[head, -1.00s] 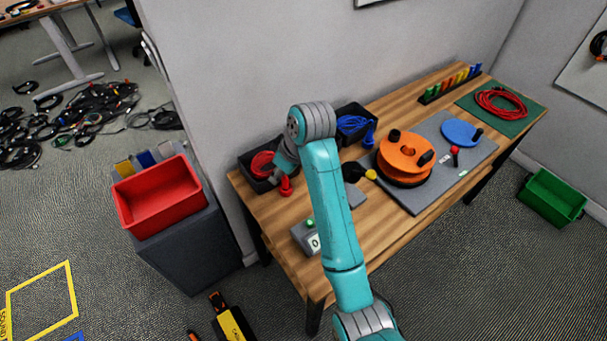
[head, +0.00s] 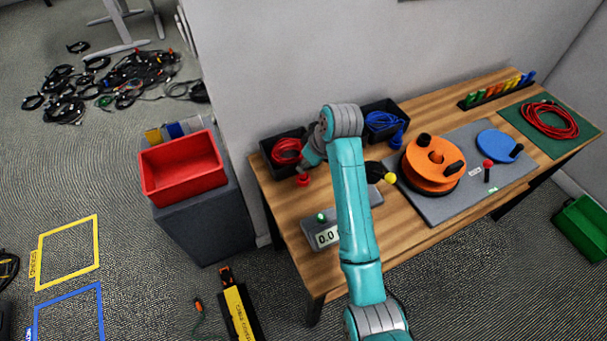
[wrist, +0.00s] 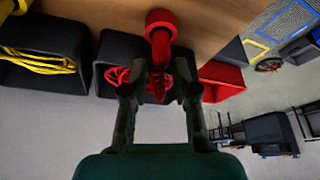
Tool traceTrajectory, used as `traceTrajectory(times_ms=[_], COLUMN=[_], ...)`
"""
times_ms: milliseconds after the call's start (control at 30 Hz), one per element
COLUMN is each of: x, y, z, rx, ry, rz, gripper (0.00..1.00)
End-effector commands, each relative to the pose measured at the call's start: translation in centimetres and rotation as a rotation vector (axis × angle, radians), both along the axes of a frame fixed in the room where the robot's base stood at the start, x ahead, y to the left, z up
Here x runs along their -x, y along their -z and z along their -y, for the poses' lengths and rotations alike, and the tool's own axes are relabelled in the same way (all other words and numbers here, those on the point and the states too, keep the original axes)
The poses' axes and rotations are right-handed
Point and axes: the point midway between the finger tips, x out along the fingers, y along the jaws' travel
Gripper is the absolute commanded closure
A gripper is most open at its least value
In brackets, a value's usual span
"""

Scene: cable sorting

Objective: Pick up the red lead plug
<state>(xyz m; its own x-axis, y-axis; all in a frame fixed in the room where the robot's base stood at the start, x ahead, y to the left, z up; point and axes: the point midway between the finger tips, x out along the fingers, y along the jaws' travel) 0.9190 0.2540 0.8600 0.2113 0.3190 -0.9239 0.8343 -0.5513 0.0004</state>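The red lead plug (head: 302,180) stands at the front of a dark bin (head: 268,160) holding a coiled red lead (head: 286,150), at the left end of the wooden table. In the wrist view the plug (wrist: 160,28) shows a round red end and a stem running down toward the fingers. My gripper (wrist: 158,92) is open, with one finger on each side of the line of the stem and gaps visible. I cannot tell how deep the stem sits between them. In the head view my gripper (head: 312,156) is partly hidden by my arm, just above the plug.
A bin with a blue lead (head: 382,121) stands to the right; a bin with a yellow lead (wrist: 40,62) shows in the wrist view. A meter box (head: 325,232), orange reel (head: 432,163) and yellow plug (head: 390,178) are nearby. A red crate (head: 181,168) stands left.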

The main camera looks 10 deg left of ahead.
Motion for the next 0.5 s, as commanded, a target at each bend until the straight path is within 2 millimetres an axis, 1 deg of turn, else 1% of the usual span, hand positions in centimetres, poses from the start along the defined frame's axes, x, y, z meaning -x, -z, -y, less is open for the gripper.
traceTrajectory(times_ms=[33, 200, 333, 500], x=[0.0, -0.4, -0.6, -0.6], y=[0.9, 2.9, 3.6, 3.7], z=[-0.2, -0.9, -1.2, -1.2], rx=[0.001, 0.000, 0.000, -0.001], ry=[-0.001, -0.001, -0.001, 0.000], rz=[-0.004, -0.002, -0.002, -0.001], gripper=[0.71, 0.71, 0.71, 0.71])
